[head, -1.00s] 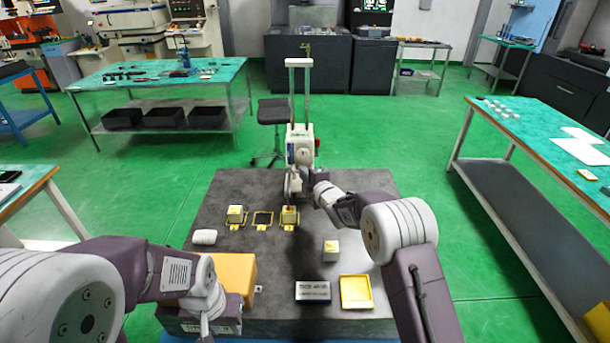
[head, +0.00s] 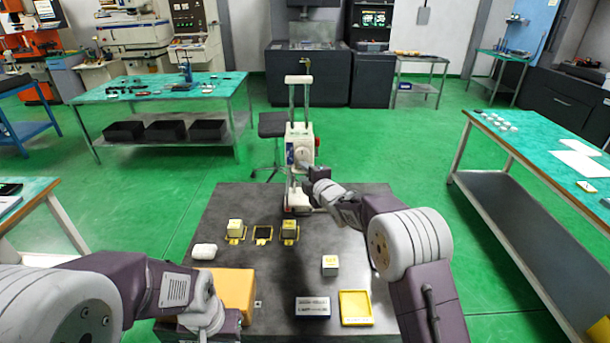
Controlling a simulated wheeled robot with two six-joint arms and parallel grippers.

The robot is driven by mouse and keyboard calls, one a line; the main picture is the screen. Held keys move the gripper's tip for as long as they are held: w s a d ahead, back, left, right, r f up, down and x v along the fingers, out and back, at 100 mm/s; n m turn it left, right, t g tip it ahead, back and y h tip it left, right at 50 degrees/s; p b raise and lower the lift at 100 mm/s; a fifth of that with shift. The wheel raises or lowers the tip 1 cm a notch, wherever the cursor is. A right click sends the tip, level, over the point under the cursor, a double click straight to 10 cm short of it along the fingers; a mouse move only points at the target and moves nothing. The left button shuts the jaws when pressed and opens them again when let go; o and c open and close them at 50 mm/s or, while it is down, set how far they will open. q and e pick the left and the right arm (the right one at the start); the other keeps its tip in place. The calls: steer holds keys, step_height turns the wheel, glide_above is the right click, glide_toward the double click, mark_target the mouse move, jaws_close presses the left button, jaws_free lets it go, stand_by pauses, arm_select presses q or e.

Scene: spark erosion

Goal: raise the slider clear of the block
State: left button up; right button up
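The white slider (head: 299,147) sits on two upright columns (head: 307,100) at the far edge of the dark table. My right gripper (head: 314,175) is at the slider's lower right side. Its fingers are small and dark, and I cannot tell whether they are closed on anything. My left arm reaches in beside an orange box (head: 237,289); its fingertips are hidden or outside the picture.
A white roll (head: 204,251), a pale cube (head: 330,264), a dark sign (head: 313,308) and a yellow tray (head: 356,308) lie nearer. The table's right rear is clear.

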steer(key=shift+s+d, duration=0.15)
steer(key=shift+s, duration=0.1)
steer(key=b+v, duration=0.2)
steer(key=v, duration=0.6)
steer(key=shift+s+b, duration=0.25)
steer(key=shift+b, duration=0.15)
steer(key=shift+d, duration=0.1)
